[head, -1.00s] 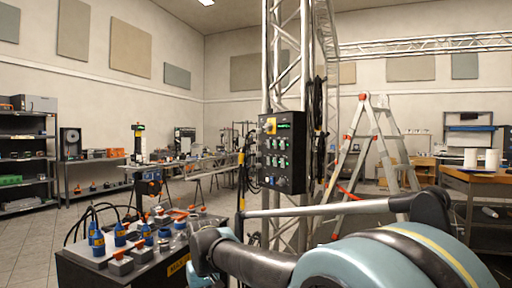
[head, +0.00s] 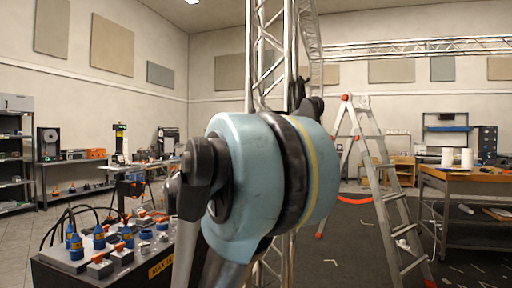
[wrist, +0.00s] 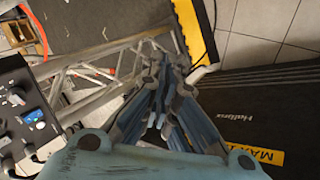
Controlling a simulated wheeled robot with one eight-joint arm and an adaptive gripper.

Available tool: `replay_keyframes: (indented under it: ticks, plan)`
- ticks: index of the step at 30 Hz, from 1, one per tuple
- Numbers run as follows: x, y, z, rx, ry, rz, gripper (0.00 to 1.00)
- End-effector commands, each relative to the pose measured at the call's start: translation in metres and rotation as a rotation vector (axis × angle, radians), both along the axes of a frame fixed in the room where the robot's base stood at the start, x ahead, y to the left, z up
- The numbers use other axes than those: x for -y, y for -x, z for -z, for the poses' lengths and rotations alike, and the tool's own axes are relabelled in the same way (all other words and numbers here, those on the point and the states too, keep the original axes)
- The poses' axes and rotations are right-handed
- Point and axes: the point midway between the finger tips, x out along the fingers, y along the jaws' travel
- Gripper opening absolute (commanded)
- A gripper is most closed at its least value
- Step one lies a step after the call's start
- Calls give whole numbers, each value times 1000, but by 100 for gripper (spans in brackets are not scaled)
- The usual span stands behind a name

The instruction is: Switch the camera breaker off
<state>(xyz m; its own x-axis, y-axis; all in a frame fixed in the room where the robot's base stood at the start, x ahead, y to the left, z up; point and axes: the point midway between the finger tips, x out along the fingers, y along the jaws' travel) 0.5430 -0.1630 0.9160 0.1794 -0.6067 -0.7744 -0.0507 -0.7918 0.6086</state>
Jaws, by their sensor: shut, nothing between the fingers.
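The black breaker panel (wrist: 12,122) shows at the left edge of the wrist view, partly cut off. It has grey knobs or switches and one blue-marked piece (wrist: 34,117). Its labels are too small to read, so I cannot tell which switch is the camera breaker. In the head view my arm hides the panel. My gripper (wrist: 165,65) is shut and empty in the wrist view, to the right of the panel and apart from it, over the truss and floor. In the head view my gripper is hidden behind my arm.
The metal truss tower (head: 262,60) stands behind my arm. A stepladder (head: 375,160) and a wooden-topped bench (head: 450,180) are at the right. A black case (head: 110,268) with blue and orange connectors stands at the lower left.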

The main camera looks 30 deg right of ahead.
Motion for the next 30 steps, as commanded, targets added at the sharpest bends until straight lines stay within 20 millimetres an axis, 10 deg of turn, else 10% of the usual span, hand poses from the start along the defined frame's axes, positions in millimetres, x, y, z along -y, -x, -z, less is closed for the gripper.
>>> replay_keyframes:
  ticks: [9,18,30]
  plan:
    - [94,-92,-137,-20,469,41,0]
    - [144,-173,-251,-53,867,62,0]
    - [155,-206,-295,-73,1037,67,0]
